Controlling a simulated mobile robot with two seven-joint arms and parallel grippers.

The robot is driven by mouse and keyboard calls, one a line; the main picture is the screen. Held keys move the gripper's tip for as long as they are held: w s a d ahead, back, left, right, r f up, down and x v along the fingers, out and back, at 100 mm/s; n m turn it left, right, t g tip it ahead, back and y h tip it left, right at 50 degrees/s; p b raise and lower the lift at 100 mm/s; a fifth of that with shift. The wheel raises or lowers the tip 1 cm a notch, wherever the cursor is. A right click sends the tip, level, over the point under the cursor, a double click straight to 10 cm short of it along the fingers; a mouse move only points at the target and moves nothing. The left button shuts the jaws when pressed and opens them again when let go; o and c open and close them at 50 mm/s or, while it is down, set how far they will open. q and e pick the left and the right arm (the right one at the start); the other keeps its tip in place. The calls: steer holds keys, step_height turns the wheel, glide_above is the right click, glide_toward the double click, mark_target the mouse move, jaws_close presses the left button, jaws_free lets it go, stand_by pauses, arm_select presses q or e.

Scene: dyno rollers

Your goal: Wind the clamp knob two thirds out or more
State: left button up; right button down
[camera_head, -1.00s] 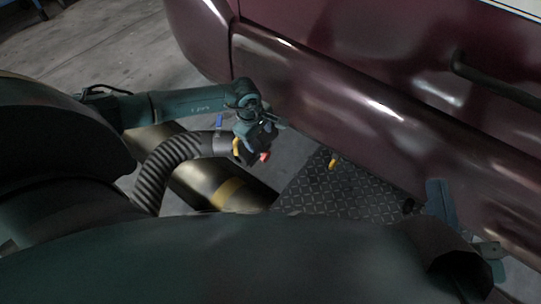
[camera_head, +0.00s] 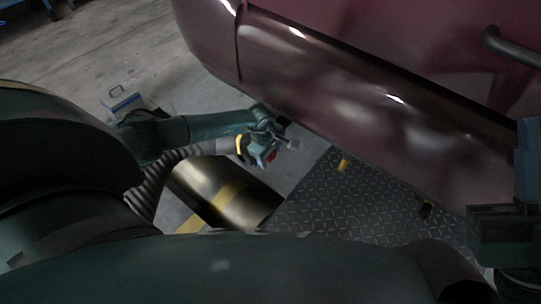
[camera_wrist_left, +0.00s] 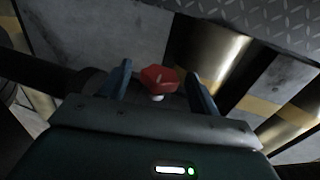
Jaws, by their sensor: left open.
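The red clamp knob (camera_head: 271,156) shows small beside my left gripper (camera_head: 272,143) in the head view, partly hidden by it. In the left wrist view the red knob (camera_wrist_left: 160,78) stands on a short white stem, between the two blue-grey fingers of my left gripper (camera_wrist_left: 160,80). The fingers are apart, and gaps show on both sides of the knob. Behind it is a dark part, likely the ribbed hose (camera_head: 165,175), which has a yellow band (camera_head: 241,147) near its end. My right gripper (camera_head: 505,205) is partly in view at the right edge; its jaws cannot be made out.
The dark red vehicle (camera_head: 370,100) fills the upper right, close beyond my left gripper. Brass-coloured rollers (camera_head: 205,190) and a tread-plate floor (camera_head: 320,200) lie below. A small yellow peg (camera_head: 343,165) stands by the plate.

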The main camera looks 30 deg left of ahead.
arm_select(q)
steer(key=c, duration=1)
steer(key=shift+o, duration=0.2)
